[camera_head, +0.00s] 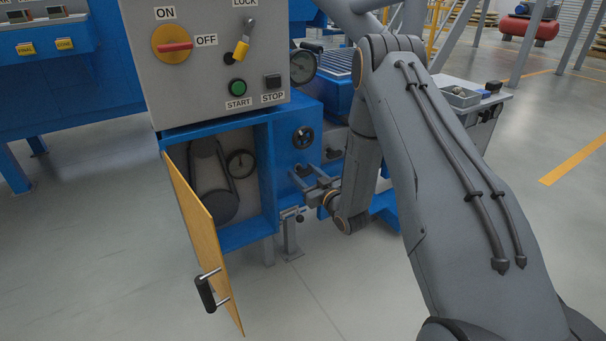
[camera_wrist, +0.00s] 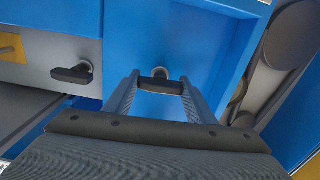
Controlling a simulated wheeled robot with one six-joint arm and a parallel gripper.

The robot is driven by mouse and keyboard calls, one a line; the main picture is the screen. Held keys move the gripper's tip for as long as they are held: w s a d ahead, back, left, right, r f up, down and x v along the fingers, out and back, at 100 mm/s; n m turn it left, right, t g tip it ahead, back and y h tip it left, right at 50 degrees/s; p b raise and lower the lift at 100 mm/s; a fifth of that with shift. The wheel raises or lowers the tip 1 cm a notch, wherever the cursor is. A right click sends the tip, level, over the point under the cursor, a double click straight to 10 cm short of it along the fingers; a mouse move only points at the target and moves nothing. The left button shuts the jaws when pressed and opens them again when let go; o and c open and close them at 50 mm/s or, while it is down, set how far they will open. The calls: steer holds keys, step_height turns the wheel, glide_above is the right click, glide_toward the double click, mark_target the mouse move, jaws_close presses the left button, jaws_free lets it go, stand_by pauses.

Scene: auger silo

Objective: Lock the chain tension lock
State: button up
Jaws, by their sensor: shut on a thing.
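A short black handle (camera_wrist: 160,86) on a metal stem sticks out of the blue panel beside the open compartment; I take it for the chain tension lock, though no label shows. My gripper (camera_wrist: 158,92) is around it, with a finger on each side, shut on it. The handle lies crosswise between the fingers in the wrist view. In the head view my gripper (camera_head: 308,178) is at the blue panel, below a black handwheel (camera_head: 303,138), and largely covers the handle. A chain or belt loop (camera_head: 213,180) shows inside the compartment.
A yellow door (camera_head: 205,240) with a black handle hangs open at the left. A similar black handle (camera_wrist: 72,74) sits on a grey panel left of my gripper in the wrist view. A grey control box (camera_head: 215,65) with switches is above. The floor in front is clear.

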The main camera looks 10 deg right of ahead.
steer(key=shift+m+p, duration=0.4)
steer(key=o, duration=1)
steer(key=shift+o, duration=0.2)
steer(key=p+v, duration=0.2)
steer(key=v, duration=0.6)
steer(key=shift+w, duration=0.1)
